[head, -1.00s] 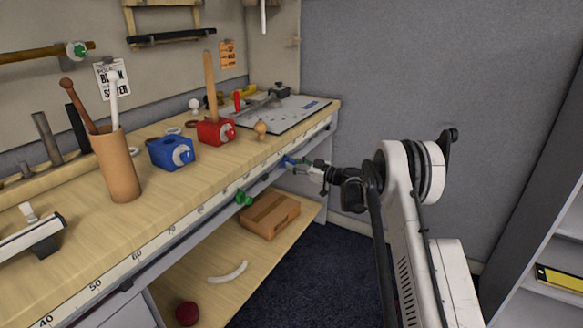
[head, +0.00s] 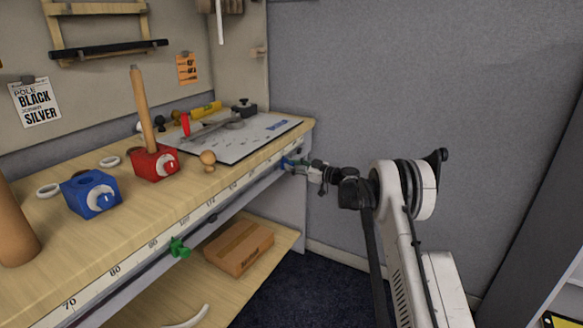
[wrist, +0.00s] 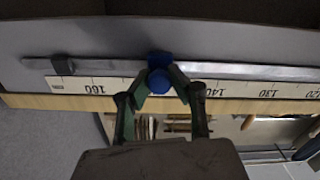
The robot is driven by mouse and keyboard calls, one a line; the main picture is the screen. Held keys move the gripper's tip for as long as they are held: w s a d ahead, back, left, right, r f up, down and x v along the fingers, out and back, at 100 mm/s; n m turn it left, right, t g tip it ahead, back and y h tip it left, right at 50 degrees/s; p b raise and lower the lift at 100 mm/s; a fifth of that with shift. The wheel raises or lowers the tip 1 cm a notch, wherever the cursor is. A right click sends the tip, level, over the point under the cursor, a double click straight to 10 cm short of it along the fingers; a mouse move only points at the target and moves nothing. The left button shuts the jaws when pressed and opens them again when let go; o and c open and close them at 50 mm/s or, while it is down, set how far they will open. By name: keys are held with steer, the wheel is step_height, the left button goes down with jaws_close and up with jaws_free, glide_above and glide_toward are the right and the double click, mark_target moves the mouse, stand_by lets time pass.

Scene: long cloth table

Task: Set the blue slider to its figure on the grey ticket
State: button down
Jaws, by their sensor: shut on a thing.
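The blue slider (wrist: 159,72) sits on the metal rail (wrist: 235,72) along the table's front edge. My gripper (wrist: 160,85) is shut on it, one finger on each side. In the head view the slider (head: 287,163) is small, near the far end of the rail, with my gripper (head: 300,166) at it. The scale strip (wrist: 250,88) in the wrist view shows 160 to the left of the slider and 140, 130 and 120 to the right. The marks right at the slider are covered by my fingers. I cannot make out a grey ticket.
A green slider (head: 179,247) is on the same rail, nearer. A dark stop (wrist: 62,66) sits on the rail left of the blue slider. Blue (head: 91,193) and red (head: 155,163) blocks stand on the table. A cardboard box (head: 239,248) lies on the shelf below.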

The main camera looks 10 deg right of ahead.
steer(key=shift+w+d, duration=0.25)
steer(key=c, duration=1.5)
jaws_free()
steer(key=v, duration=1.2)
steer(key=shift+s, duration=0.1)
